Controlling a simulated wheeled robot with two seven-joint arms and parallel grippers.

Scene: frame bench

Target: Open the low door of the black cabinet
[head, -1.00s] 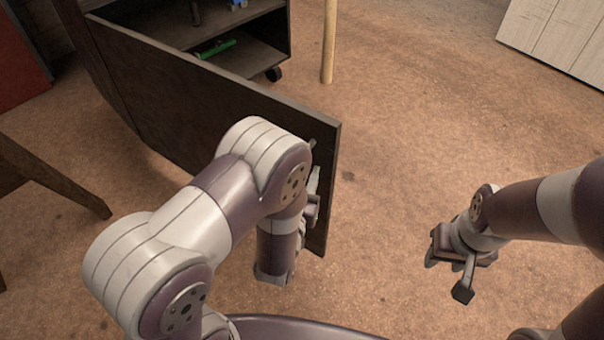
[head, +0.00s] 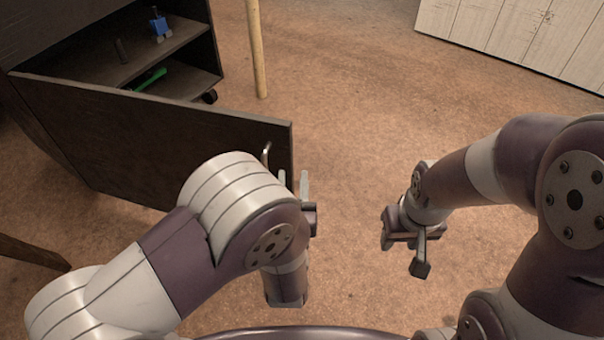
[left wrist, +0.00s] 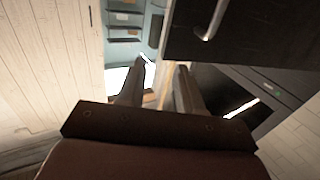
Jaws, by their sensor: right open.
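The black cabinet (head: 205,50) stands at the upper left in the head view, its low compartment exposed. Its low door (head: 150,135) stands wide open, swung out toward me. A pale bar handle (head: 266,154) is near the door's free edge; the handle (left wrist: 213,20) also shows in the left wrist view. My left gripper (head: 294,180) is beside that edge, just off the handle. In the left wrist view its fingers (left wrist: 162,78) are parted with nothing between them, and the handle lies outside them. My right gripper (head: 404,252) is open and empty over the floor at right.
A blue item (head: 159,27), a dark cylinder (head: 120,50) and a green item (head: 150,78) are on the cabinet shelves. A wooden pole (head: 256,50) stands right of the cabinet. A pale plank-faced unit (head: 510,35) is at upper right. The floor between is clear.

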